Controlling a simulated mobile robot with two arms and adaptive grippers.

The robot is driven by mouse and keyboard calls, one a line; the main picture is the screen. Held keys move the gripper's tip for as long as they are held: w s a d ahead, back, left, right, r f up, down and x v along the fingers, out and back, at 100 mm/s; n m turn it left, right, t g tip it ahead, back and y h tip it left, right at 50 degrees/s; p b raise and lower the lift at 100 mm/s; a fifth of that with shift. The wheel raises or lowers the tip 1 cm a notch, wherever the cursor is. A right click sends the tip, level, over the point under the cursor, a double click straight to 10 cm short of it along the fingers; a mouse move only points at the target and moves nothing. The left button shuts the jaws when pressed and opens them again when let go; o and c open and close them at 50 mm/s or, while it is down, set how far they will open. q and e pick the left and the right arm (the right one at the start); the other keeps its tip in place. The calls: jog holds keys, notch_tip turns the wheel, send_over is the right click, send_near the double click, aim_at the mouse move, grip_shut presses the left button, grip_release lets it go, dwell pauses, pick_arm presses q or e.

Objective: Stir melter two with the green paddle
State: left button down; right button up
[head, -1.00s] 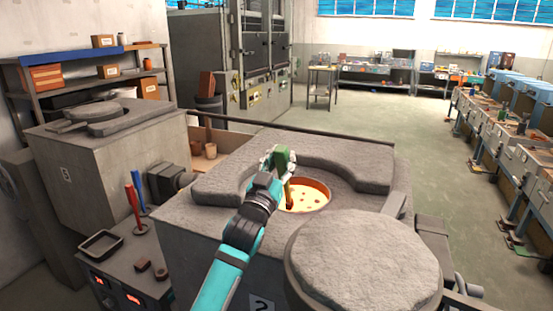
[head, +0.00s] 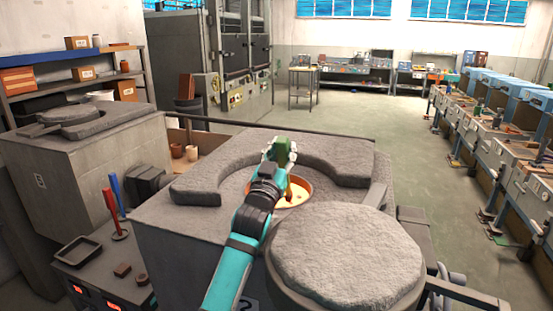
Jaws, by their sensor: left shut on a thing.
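Melter two is the large grey block (head: 185,240) in front of me, with a round opening holding a pale yellow melt with reddish spots (head: 297,195). The green paddle (head: 281,150) shows its green handle at the top, above the left edge of the opening. My left gripper (head: 279,161) is shut on the green handle. The paddle's lower part is mostly hidden behind my gripper, so I cannot see how deep it reaches. My right gripper is not in view.
A round grey lid (head: 345,255) stands at the near right of the opening. A red paddle (head: 114,215) and a blue paddle (head: 117,188) stand upright at the left, near a small black tray (head: 77,252). Another melter (head: 85,165) is at the far left. Open floor (head: 400,145) lies behind.

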pick_arm(q)
jog(key=shift+w, duration=0.15)
jog(key=shift+r, duration=0.15)
jog(key=shift+a, duration=0.15)
jog(key=w+a, duration=0.2)
jog(key=w, duration=0.1)
jog(key=shift+a+b, duration=0.1)
jog(key=shift+b, duration=0.2)
notch_tip(320, 180, up, 11)
jog(key=p, duration=0.7)
jog(key=shift+p, duration=0.35)
dwell(0.7)
